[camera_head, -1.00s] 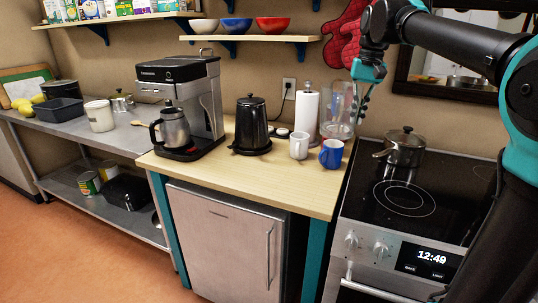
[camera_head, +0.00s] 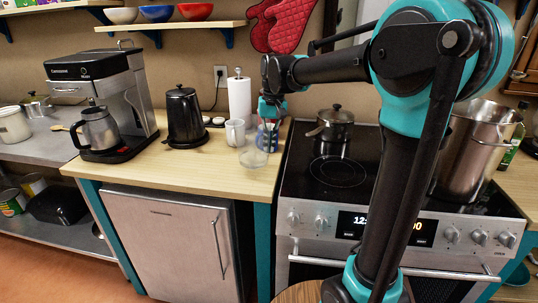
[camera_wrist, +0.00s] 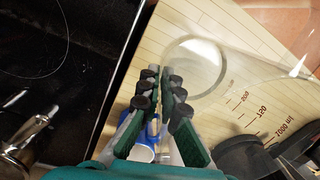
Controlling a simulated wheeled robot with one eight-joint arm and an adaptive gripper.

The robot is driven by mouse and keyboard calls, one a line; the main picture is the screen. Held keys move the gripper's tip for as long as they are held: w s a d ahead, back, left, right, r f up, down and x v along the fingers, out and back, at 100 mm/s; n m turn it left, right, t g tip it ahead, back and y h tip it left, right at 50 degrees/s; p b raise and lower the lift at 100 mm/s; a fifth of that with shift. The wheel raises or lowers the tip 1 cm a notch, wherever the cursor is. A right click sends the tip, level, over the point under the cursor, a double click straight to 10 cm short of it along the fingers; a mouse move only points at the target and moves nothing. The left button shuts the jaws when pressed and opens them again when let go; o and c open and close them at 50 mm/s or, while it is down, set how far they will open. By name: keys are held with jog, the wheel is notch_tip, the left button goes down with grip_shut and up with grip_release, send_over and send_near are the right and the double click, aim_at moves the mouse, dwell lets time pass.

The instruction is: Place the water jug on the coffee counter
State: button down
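The water jug (camera_head: 254,157) is clear and shows faintly in front of the mugs, over the wooden coffee counter (camera_head: 190,169). I cannot tell whether its base touches the counter. In the wrist view the jug (camera_wrist: 262,112) fills the right side, with a round base and printed volume marks. My gripper (camera_head: 270,108) is above and right of the jug. In the wrist view my gripper's fingers (camera_wrist: 160,85) are close together beside the jug's wall, apparently shut on its clear handle, which is hard to see. The coffee machine (camera_head: 110,85) stands at the counter's left.
A black kettle (camera_head: 183,115), a white mug (camera_head: 235,132) and a paper towel roll (camera_head: 239,97) stand on the counter. A blue mug (camera_head: 265,136) is partly behind the jug. The stove (camera_head: 335,180) with a lidded pot (camera_head: 335,124) is to the right. The counter's front strip is clear.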

jog(key=shift+f, duration=1.95)
jog(key=shift+f, duration=0.1)
jog(key=c, duration=1.7)
grip_release()
jog(key=r, duration=0.8)
jog(key=d+r, duration=0.1)
jog(key=r, duration=0.3)
jog(key=shift+r, duration=0.15)
